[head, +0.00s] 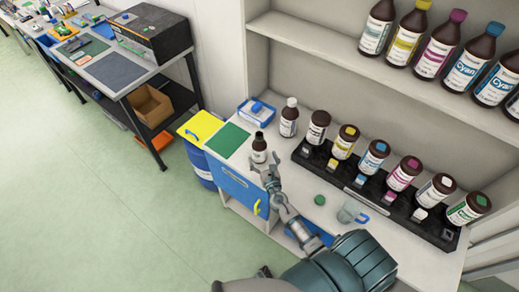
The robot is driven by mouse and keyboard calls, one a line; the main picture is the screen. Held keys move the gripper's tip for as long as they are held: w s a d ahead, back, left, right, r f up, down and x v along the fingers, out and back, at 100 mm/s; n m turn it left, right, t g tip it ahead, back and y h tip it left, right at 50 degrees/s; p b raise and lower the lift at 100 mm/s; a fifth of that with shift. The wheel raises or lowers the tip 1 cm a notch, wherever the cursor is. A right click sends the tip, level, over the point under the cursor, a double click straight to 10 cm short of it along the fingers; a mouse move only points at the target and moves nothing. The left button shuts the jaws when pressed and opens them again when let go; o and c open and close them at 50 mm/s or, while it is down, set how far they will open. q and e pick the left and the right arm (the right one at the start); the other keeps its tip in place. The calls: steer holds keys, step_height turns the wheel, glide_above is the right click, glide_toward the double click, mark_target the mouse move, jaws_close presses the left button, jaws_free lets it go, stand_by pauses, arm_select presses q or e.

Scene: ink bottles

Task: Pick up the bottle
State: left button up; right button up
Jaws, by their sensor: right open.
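A small dark brown bottle (259,146) with a pale label stands upright on the counter near its left front edge, beside the green mat (228,140). My right gripper (268,165) is open, with its fingers at the lower part of this bottle. I cannot tell whether they touch it or stand around it. Another brown bottle with a white cap (289,118) stands behind it, to the right. My left gripper does not show.
A black rack (374,194) with several tilted, colour-labelled bottles fills the counter to the right. A green cap (320,200) and a grey cup (350,212) lie in front. A shelf (330,52) with large bottles overhangs. A blue-white box (257,112) sits behind.

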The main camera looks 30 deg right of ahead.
mark_target(261, 153)
steer(key=x, duration=0.5)
steer(key=shift+w+d+f, duration=0.15)
steer(key=shift+w+d, duration=0.1)
steer(key=shift+w, duration=0.05)
steer(key=c, duration=1.4)
